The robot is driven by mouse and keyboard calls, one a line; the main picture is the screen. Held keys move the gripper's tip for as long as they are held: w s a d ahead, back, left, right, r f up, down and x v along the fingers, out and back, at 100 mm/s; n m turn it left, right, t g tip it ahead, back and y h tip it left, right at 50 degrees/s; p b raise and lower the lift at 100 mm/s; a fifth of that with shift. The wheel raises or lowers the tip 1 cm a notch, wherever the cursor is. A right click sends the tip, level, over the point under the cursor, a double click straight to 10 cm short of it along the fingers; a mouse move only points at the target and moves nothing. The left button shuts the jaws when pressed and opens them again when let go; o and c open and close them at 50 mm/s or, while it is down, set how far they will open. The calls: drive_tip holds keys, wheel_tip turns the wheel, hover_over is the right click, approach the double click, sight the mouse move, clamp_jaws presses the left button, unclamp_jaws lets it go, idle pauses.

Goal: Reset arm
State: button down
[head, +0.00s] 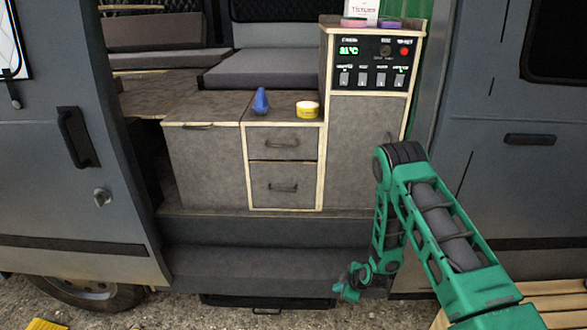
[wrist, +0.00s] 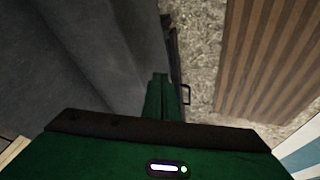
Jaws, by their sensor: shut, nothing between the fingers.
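My green arm reaches in from the lower right in the head view. It bends at a black elbow and hangs down in front of the van's step. My gripper (head: 345,290) is at the low end of the arm, beside the step's front face, with nothing held. In the wrist view my gripper (wrist: 161,78) points down past the dark step, its green fingers together and empty. Gravel ground lies beyond the fingers.
The grey cabinet (head: 210,165) holds a blue object (head: 261,100) and a yellow roll (head: 307,109) on top. A control panel (head: 374,62) is at its right. The step (head: 250,268) is below. Wooden slats (head: 550,300) lie at the lower right.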

drive_tip(key=d+r+m+h, duration=0.1)
drive_tip(key=d+r, duration=0.2)
drive_tip(key=r, duration=0.4)
drive_tip(key=d+r+m+g, duration=0.1)
drive_tip(key=d+r+m, duration=0.1)
drive_tip(key=d+r, duration=0.3)
drive_tip(key=d+r+m+h, duration=0.1)
drive_tip(key=d+r, duration=0.1)
drive_tip(key=r, duration=0.6)
drive_tip(key=s+d+r+m+g+h, duration=0.1)
drive_tip(key=s+d+r+m, duration=0.45)
drive_tip(key=r, duration=0.75)
drive_tip(key=s+d+r+m+g, duration=0.1)
drive_tip(key=s+d+r+m, duration=0.1)
drive_tip(key=s+r, duration=0.4)
drive_tip(key=s+d+r+m+g, duration=0.1)
drive_tip(key=s+d+r+m, duration=0.2)
drive_tip(key=s, duration=1.3)
drive_tip(key=s+d+r+m+g, duration=0.1)
drive_tip(key=s+d+r+m, duration=0.2)
drive_tip(key=s+r+m, duration=0.3)
drive_tip(key=s+r, duration=0.3)
drive_tip(key=s, duration=0.3)
drive_tip(key=shift+r, duration=0.3)
drive_tip(key=shift+w, duration=0.1)
